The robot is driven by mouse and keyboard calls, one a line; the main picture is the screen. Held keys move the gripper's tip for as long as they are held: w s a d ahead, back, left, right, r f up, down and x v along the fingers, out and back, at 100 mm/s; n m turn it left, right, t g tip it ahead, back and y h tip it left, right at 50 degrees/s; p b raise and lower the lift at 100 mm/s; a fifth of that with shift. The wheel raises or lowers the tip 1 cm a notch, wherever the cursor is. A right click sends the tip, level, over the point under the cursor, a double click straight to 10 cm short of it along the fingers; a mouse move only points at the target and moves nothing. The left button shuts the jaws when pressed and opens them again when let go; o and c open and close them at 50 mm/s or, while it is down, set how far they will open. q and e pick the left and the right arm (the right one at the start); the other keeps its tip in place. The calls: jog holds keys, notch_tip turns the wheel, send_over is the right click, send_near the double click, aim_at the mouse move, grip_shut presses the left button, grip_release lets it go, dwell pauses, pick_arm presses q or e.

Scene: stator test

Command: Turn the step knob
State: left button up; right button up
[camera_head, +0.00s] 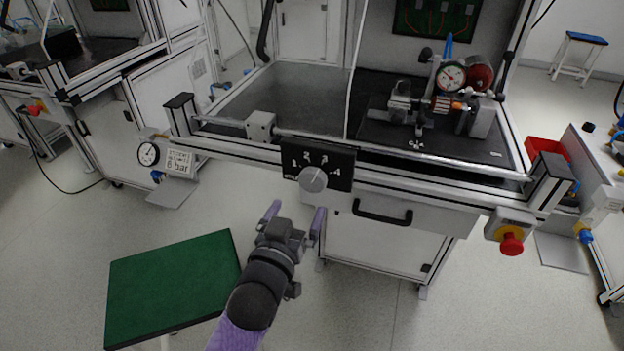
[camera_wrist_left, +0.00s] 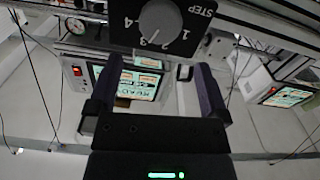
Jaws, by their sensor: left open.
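The step knob (camera_head: 313,179) is a round grey knob on a black plate (camera_head: 340,170) marked 1 to 4, on the front rail of the test bench. In the left wrist view the knob (camera_wrist_left: 160,20) is at the top centre, beside the word STEP. A pale mark on it points towards the side with 2 and 3; I cannot tell exactly which. My left gripper (camera_head: 295,216) is open and empty, just below the knob and apart from it. In the left wrist view its two fingers (camera_wrist_left: 155,85) stand below the knob, one towards each side. My right gripper is not in view.
A drawer handle (camera_head: 382,213) is right of the knob, and a red stop button (camera_head: 511,243) is at the rail's right end. A pressure gauge (camera_head: 149,153) is at the left. A green-topped stool (camera_head: 170,285) stands lower left. The floor right of my arm is clear.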

aim_at(311, 184)
pick_arm(q)
jog(key=b+x, duration=0.1)
jog(key=x, duration=0.1)
jog(key=b+x, duration=0.1)
jog(key=x, duration=0.1)
jog(key=b+x, duration=0.1)
jog(key=x, duration=0.2)
jog(key=shift+f+b, duration=0.3)
jog(key=shift+f, duration=0.1)
jog(key=shift+w+d+r, duration=0.2)
jog(key=shift+w+d, duration=0.05)
jog(key=shift+w, duration=0.35)
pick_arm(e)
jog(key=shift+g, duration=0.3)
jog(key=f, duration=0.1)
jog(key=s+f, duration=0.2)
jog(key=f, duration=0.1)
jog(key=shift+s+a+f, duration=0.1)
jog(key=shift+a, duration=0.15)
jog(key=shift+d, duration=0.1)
pick_arm(q)
jog(key=c, duration=1.1)
jog(key=shift+o, duration=0.2)
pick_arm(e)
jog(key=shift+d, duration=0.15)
